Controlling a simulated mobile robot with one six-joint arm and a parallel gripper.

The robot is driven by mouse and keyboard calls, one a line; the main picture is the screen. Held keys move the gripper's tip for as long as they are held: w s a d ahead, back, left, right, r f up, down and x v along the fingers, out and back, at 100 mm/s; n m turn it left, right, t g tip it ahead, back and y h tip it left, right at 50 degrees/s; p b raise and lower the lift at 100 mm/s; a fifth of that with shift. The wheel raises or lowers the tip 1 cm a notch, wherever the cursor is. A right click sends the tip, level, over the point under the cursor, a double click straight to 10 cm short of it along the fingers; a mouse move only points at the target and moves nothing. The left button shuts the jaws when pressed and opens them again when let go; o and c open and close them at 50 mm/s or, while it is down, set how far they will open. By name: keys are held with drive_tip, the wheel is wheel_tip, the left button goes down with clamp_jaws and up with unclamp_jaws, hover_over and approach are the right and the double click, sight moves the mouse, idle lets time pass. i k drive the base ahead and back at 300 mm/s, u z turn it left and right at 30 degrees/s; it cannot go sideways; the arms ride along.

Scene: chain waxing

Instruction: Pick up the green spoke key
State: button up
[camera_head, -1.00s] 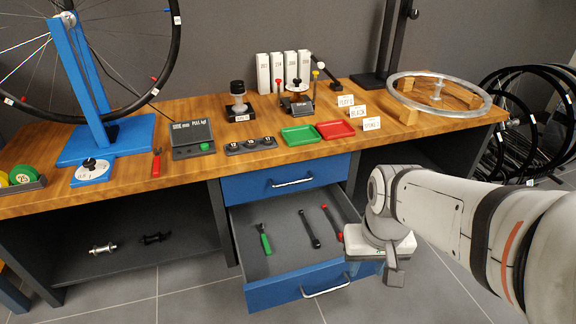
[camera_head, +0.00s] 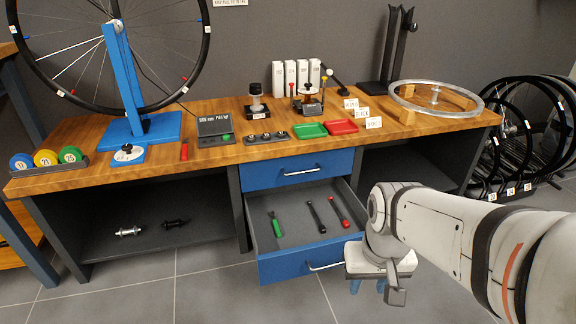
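The green spoke key (camera_head: 276,225) lies in the open lower drawer (camera_head: 300,234), at the left of the drawer floor, with its green handle toward the front. A black-handled tool (camera_head: 316,217) and a red-handled tool (camera_head: 339,212) lie to its right in the same drawer. My gripper (camera_head: 371,286) hangs just outside the drawer's front right corner, pointing down, to the right of the spoke key and apart from it. Two blue finger parts show under the gripper body with a space between them, and nothing is seen between them.
The upper drawer (camera_head: 298,170) is closed under the wooden workbench (camera_head: 200,159). The bench top bears a green tray (camera_head: 311,130), a red tray (camera_head: 342,126), a blue wheel stand (camera_head: 124,80) and a metal rim (camera_head: 435,97). Grey floor is free in front.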

sight(278, 232)
drive_tip(key=u, duration=0.2)
drive_tip(key=i, duration=0.9)
drive_tip(key=z, duration=0.2)
